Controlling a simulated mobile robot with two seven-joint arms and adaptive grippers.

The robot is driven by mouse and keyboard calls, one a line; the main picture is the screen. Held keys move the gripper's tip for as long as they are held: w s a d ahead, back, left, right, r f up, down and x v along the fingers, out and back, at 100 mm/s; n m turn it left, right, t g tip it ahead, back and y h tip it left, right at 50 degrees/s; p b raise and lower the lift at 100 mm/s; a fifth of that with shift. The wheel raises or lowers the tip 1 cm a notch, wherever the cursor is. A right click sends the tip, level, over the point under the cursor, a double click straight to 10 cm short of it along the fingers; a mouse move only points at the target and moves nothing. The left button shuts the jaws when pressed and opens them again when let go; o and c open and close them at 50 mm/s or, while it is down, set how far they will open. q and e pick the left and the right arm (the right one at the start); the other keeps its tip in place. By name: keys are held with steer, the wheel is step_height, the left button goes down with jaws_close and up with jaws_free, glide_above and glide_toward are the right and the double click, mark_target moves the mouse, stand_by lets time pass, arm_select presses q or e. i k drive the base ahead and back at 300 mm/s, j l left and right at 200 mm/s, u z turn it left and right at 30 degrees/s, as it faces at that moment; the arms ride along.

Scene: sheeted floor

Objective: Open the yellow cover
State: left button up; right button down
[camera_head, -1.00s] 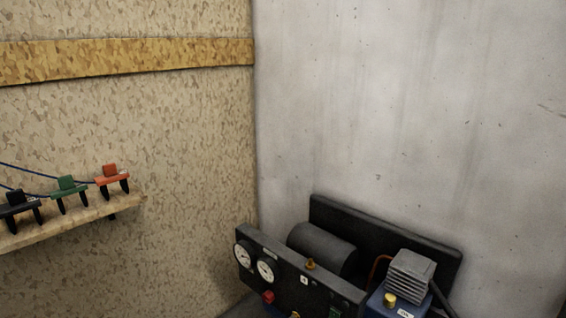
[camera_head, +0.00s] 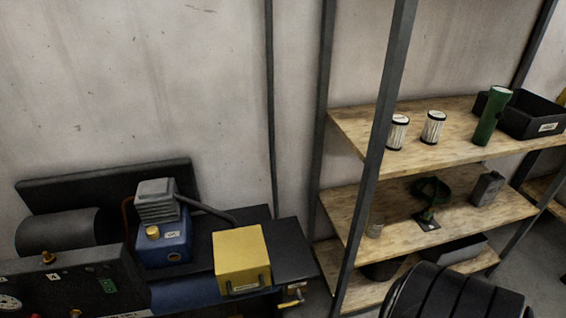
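The yellow cover (camera_head: 242,254) is box-shaped and sits on the right part of the dark machine at the lower left of the head view. A dark handle (camera_head: 246,286) runs along its lower front face, above or beside a small pale label. The cover appears closed, and what is under it is hidden. A small yellow valve-like part (camera_head: 291,298) shows below and right of it. Neither of my grippers is in view.
Left of the cover stand a blue unit (camera_head: 165,247) with a grey finned top and a black panel (camera_head: 80,285) with a gauge. A wooden shelf rack (camera_head: 440,148) with canisters stands right, behind a dark post (camera_head: 378,140). A black ribbed object (camera_head: 455,296) is at the bottom right.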

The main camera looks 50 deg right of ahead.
mark_target(242, 263)
steer(key=z, duration=1.05)
